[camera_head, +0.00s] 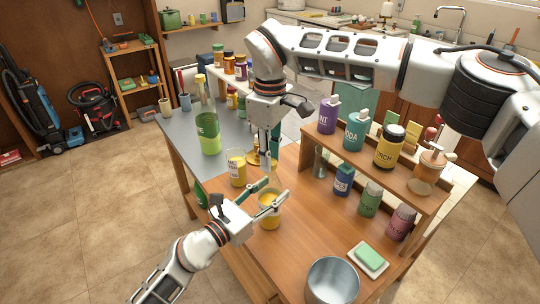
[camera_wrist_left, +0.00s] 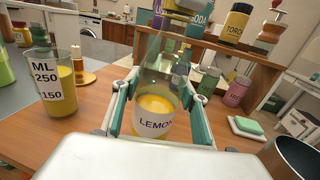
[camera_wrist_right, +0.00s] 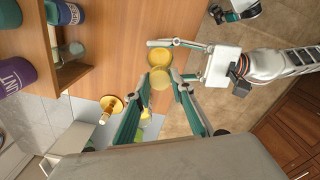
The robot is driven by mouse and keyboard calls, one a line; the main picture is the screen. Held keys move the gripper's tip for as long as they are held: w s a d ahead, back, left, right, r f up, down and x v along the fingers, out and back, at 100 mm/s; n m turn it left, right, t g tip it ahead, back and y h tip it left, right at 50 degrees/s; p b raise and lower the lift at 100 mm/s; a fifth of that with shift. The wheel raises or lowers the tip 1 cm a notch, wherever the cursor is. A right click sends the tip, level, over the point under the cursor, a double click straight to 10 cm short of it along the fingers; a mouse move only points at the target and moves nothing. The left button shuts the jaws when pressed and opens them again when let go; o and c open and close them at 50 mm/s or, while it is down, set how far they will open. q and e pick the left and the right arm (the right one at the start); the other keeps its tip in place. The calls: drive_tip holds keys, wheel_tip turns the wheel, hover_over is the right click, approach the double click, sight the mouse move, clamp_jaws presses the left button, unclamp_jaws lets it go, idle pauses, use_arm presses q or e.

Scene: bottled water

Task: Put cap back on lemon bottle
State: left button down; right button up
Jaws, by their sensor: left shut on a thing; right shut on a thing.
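The lemon bottle (camera_wrist_left: 153,118) is clear glass with a "LEMON" label and yellow liquid, upright on the wooden table. It also shows in the head view (camera_head: 269,217). My left gripper (camera_head: 280,202) is shut around its body from the near side. My right gripper (camera_head: 266,160) points down above the bottle. In the right wrist view, a round yellow cap (camera_wrist_right: 160,78) sits between the right fingertips and overlaps the bottle. Whether the cap touches the bottle mouth is hard to tell.
A measuring beaker (camera_head: 237,168) of yellow liquid and a brass stand (camera_wrist_right: 110,104) are close by. A tall green bottle (camera_head: 208,125) stands behind. A shelf (camera_head: 350,155) with jars is at the right, with a soap dish (camera_head: 368,258) and metal bucket (camera_head: 333,282) nearer.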

drive_tip(key=m, duration=0.4)
drive_tip(key=shift+m, duration=0.3)
drive_tip(key=o, duration=0.7)
drive_tip(key=shift+c, duration=0.2)
drive_tip(key=shift+r, duration=2.25)
